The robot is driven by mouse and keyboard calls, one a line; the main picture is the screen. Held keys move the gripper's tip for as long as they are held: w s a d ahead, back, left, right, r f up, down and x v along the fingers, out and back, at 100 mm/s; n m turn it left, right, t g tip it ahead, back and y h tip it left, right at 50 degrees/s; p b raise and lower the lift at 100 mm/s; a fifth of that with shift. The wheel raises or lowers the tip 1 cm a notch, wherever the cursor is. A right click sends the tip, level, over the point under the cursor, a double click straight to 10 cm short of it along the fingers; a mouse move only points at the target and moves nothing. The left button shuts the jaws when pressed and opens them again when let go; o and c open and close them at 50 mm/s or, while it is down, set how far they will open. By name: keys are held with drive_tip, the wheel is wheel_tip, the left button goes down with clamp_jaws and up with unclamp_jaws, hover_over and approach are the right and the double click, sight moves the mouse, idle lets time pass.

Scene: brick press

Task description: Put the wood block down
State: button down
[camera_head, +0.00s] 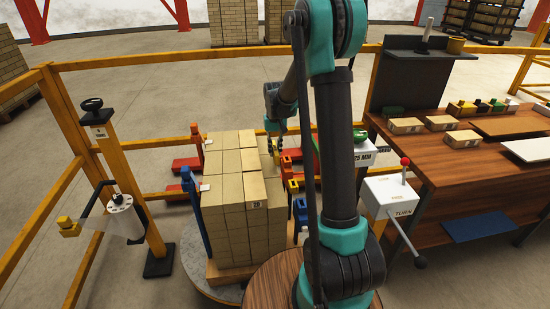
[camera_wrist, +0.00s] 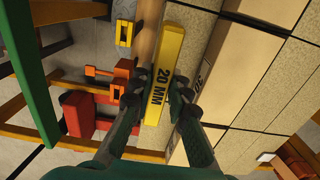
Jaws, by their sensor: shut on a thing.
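A yellow block (camera_wrist: 164,75) marked "20 MM" sits between my gripper's fingertips (camera_wrist: 160,88) in the wrist view. It is the only block I see in my grip, and its grain is too small to tell. My gripper is shut on it, with one finger on each side. In the head view my gripper (camera_head: 276,142) is at the right side of the brick stack, partly behind my arm. The held block cannot be made out clearly there. The wrist view shows it beside the pale bricks (camera_wrist: 235,70); whether it touches them I cannot tell.
The tall brick stack (camera_head: 232,190) stands on a round platform (camera_head: 192,262). Red and yellow fixtures (camera_wrist: 85,112) are close on the left in the wrist view. A wooden bench (camera_head: 480,175) with bricks and a lever box (camera_head: 390,197) stand right. Yellow rails (camera_head: 170,65) run behind.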

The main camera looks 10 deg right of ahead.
drive_tip(key=shift+f, duration=1.9)
drive_tip(key=shift+f, duration=0.1)
drive_tip(key=c, duration=1.5)
unclamp_jaws()
drive_tip(key=shift+o, duration=0.2)
